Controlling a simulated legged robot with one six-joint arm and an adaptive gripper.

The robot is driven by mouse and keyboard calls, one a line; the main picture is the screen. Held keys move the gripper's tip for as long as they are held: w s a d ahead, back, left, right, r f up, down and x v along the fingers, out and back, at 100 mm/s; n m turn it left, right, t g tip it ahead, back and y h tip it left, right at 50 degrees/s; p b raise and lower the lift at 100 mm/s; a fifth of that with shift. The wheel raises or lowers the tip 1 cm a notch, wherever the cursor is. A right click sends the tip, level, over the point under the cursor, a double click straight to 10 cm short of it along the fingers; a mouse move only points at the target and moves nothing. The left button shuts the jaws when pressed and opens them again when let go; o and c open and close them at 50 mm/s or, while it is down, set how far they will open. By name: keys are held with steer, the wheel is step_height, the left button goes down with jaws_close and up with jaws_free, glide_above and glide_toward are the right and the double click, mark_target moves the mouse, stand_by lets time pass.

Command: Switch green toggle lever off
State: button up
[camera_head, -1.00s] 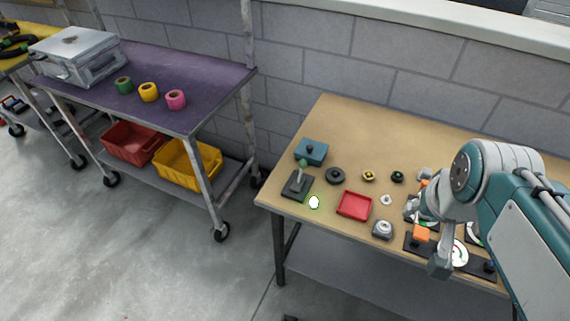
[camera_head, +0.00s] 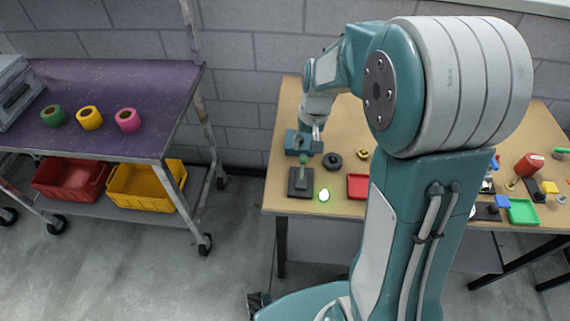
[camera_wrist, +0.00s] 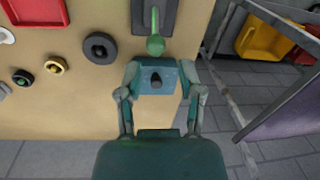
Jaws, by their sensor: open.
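The green toggle lever (camera_head: 302,170) stands on a dark square base (camera_head: 301,188) near the left front corner of the wooden table. In the wrist view, its green ball knob (camera_wrist: 156,44) lies just beyond my fingertips, and the stem runs toward the top edge. My gripper (camera_wrist: 160,92) is open and empty, with one finger on each side of a teal box with a black knob (camera_wrist: 157,80). In the head view, my gripper (camera_head: 312,143) is behind the lever, over the teal box. I cannot tell whether a finger touches the box.
A black ring (camera_head: 332,161) and a red tray (camera_head: 358,187) lie right of the lever.

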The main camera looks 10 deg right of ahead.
mark_target(304, 162)
steer(key=f, duration=0.1)
steer(key=d+f, duration=0.1)
steer(key=f, duration=0.2)
steer(key=shift+s+d+f, duration=0.1)
steer(key=shift+d+f, duration=0.1)
steer(key=shift+d, duration=0.05)
steer(key=a+f, duration=0.2)
steer(key=f, duration=0.3)
steer(key=shift+a+f, duration=0.1)
steer(key=shift+a, duration=0.3)
steer(key=shift+f, duration=0.25)
steer(key=shift+d+f, duration=0.1)
steer(key=shift+d, duration=0.65)
steer(key=c, duration=0.6)
steer(key=shift+a, duration=0.4)
jaws_close()
steer(key=shift+d, duration=0.1)
